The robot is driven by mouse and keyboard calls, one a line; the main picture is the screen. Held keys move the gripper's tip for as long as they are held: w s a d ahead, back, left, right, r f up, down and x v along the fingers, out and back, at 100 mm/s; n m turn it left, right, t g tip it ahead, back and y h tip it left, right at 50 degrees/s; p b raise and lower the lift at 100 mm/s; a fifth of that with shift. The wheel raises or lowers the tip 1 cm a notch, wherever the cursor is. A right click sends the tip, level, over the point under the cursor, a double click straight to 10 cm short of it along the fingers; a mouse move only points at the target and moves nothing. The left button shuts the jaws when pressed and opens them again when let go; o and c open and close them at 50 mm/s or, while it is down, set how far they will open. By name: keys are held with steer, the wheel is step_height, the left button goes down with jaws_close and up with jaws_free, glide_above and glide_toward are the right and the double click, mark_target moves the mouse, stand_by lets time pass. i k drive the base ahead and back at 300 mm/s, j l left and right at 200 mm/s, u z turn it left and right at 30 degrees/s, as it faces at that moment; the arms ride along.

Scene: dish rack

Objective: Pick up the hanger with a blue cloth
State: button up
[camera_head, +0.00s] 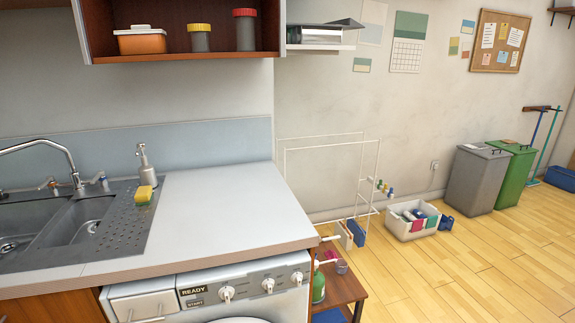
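A white wire drying rack (333,142) stands against the wall, right of the counter. Low at its front, a small flat blue piece (357,233), which may be the blue cloth, sits beside a pale upright piece (344,236). Both are small in the head view, and I cannot make out a hanger's shape or hook there. The counter corner hides the left part of the rack. My gripper is not in view.
The white counter (225,213) with a sink (75,225) fills the left, above a washing machine (225,298). A low brown shelf (342,288) stands by the counter's end. A white basket (412,228) and grey bin (474,182) stand right. The wooden floor (470,275) is clear.

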mark_target(359, 235)
steer(key=i+l+z, duration=0.1)
steer(key=i+z, duration=0.15)
steer(key=i, duration=0.25)
steer(key=i+z, duration=0.25)
steer(key=i, duration=0.3)
steer(key=i+j+z, duration=0.1)
steer(key=i+z, duration=0.15)
steer(key=i, duration=0.25)
steer(key=i+j+z, duration=0.25)
steer(key=i, duration=0.25)
steer(key=i+l, duration=0.1)
steer(key=i, duration=0.6)
steer(key=i+l, duration=0.15)
steer(key=i, duration=0.55)
steer(key=i+l+u, duration=0.1)
steer(key=i, duration=0.6)
steer(key=i+u, duration=0.4)
steer(key=i+l+u, duration=0.15)
steer(key=i+u, duration=0.2)
steer(key=k, duration=0.05)
